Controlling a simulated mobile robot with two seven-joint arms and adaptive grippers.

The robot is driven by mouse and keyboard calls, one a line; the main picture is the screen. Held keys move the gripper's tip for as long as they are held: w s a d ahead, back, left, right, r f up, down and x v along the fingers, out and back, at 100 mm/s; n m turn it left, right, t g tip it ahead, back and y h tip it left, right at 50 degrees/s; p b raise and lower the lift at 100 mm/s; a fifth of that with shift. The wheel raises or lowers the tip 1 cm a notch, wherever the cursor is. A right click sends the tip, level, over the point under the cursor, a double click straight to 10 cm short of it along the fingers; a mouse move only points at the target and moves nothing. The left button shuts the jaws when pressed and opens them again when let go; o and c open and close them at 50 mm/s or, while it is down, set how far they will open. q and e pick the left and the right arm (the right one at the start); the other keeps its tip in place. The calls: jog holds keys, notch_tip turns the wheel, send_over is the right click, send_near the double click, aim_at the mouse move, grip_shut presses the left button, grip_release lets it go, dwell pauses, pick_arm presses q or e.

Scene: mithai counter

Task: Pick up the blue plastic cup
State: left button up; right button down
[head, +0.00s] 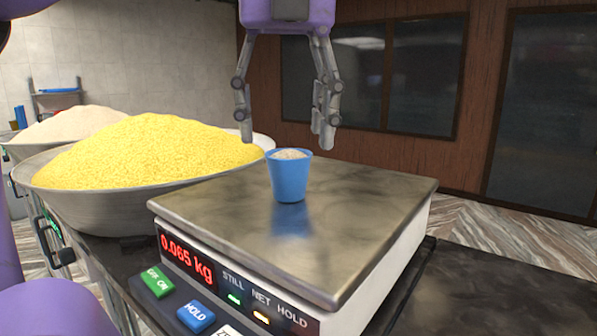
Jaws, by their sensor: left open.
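The blue plastic cup (289,180) stands upright on the steel plate of the weighing scale (370,215). It holds a pale, grainy filling up to near its rim. The scale's red display reads 0.065 kg. My left gripper (287,140) points down above the cup. Its two fingers are spread wide, with their tips a little higher than the rim, one to each side in the picture. The fingers look empty and do not appear to touch the cup. My right gripper is not in the view.
A wide metal bowl heaped with yellow grains (150,152) stands left of the scale, close to its edge. A heap of paler grains (72,124) is behind it. The dark counter (480,290) is clear at right. The plate around the cup is bare.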

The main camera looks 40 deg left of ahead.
aim_at(285, 162)
pick_arm(q)
jog(key=f, duration=0.3)
jog(key=a+f+p, duration=0.1)
jog(key=f, duration=0.1)
jog(key=shift+w+f, duration=0.3)
jog(key=shift+w, duration=0.1)
jog(key=shift+f, duration=0.25)
jog(key=c, duration=1.3)
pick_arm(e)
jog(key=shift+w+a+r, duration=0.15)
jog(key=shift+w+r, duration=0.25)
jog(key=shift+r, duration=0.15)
